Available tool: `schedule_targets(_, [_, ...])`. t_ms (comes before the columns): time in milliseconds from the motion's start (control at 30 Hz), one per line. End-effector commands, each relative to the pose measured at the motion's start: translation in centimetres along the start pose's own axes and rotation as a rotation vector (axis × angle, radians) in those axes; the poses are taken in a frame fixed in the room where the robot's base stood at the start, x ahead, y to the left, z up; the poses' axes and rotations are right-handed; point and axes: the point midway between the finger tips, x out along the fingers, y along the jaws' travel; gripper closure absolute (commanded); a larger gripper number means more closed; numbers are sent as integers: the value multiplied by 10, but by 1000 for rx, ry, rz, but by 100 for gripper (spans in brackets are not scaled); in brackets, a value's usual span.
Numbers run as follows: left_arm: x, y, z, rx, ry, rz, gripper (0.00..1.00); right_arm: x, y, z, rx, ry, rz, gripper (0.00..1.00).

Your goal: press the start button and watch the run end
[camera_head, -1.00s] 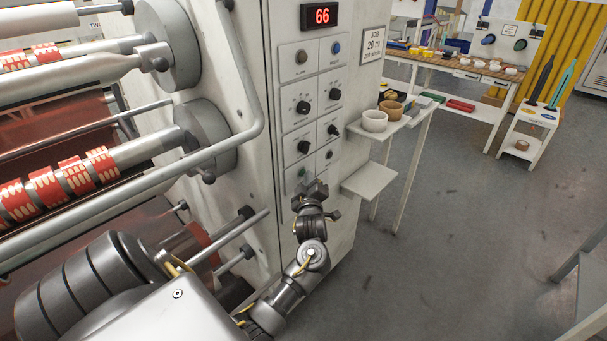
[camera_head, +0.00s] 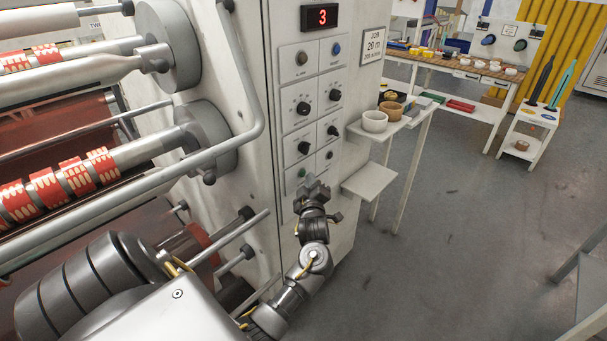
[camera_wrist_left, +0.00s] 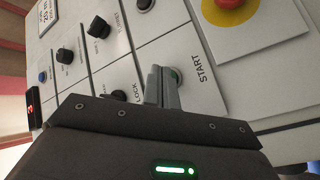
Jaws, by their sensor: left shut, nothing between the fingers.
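The control panel (camera_head: 318,105) is on the white machine's end face. Its display (camera_head: 321,17) reads a red 3. The green start button (camera_head: 302,173) is low on the panel; in the left wrist view it (camera_wrist_left: 177,77) shows beside the START label, partly hidden by my fingertips. My left gripper (camera_head: 312,184) is shut and empty, its tips at the button. In the wrist view the closed fingers (camera_wrist_left: 162,76) overlap the button's edge; I cannot tell whether they touch it. My right gripper is not in view.
A red stop button (camera_wrist_left: 232,3) on yellow sits near START in the wrist view. A small shelf (camera_head: 368,181) juts out right of the gripper, with bowls (camera_head: 374,121) on the shelf above. Rollers and a rail (camera_head: 150,170) fill the left.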

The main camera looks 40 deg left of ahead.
Motion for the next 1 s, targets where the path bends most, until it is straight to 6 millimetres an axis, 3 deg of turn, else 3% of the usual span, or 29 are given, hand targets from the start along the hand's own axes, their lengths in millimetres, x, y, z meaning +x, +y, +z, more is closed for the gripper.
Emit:
schedule_targets(433, [-4, 3, 3, -1, -1, 0, 100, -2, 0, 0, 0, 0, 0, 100])
schedule_targets(1000, [-37, 27, 27, -1, -1, 0, 100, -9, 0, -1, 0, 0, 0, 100])
